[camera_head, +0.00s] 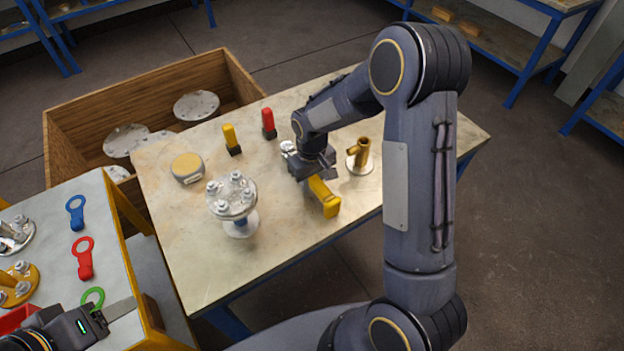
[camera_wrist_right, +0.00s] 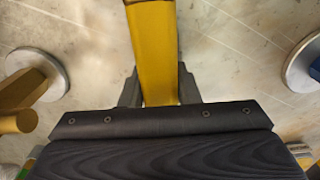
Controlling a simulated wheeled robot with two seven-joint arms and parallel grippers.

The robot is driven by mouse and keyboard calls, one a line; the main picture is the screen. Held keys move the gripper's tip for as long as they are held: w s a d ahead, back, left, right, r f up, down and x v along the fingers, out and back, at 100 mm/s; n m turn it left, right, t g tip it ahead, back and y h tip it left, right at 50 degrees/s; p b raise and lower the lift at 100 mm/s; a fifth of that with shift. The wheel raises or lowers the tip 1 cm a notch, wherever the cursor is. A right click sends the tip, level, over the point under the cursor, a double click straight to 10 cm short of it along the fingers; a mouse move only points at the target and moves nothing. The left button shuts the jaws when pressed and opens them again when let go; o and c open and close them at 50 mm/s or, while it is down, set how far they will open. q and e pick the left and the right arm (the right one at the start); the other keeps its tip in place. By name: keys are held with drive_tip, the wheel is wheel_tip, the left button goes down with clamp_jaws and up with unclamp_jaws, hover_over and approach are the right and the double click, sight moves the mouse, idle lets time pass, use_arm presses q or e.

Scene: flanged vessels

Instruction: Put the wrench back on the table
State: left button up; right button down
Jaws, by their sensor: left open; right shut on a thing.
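The wrench shows as a yellow handle (camera_head: 326,198) in the head view, low over the table (camera_head: 215,275) with the flanged vessel. My right gripper (camera_head: 316,178) is shut on it. In the right wrist view the yellow handle (camera_wrist_right: 153,50) runs between the two dark fingers of the right gripper (camera_wrist_right: 158,90). The wrench's far end is hidden, and I cannot tell whether it touches the tabletop. My left gripper (camera_head: 112,311) is open at the lower left, over the side bench (camera_head: 125,240) near a green ring tag (camera_head: 92,298).
A flanged vessel (camera_head: 235,200) with bolts stands left of the right gripper, a brass fitting (camera_head: 361,157) close on its right. A yellow-topped block (camera_head: 231,138), a red-topped block (camera_head: 268,123) and a round puck (camera_head: 187,167) stand farther back. The table's front is clear.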

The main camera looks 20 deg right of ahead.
drive_tip(key=shift+f, duration=0.15)
drive_tip(key=c, duration=0.5)
unclamp_jaws()
drive_tip(key=shift+r+p, duration=2.4)
drive_tip(key=shift+r, duration=1.2)
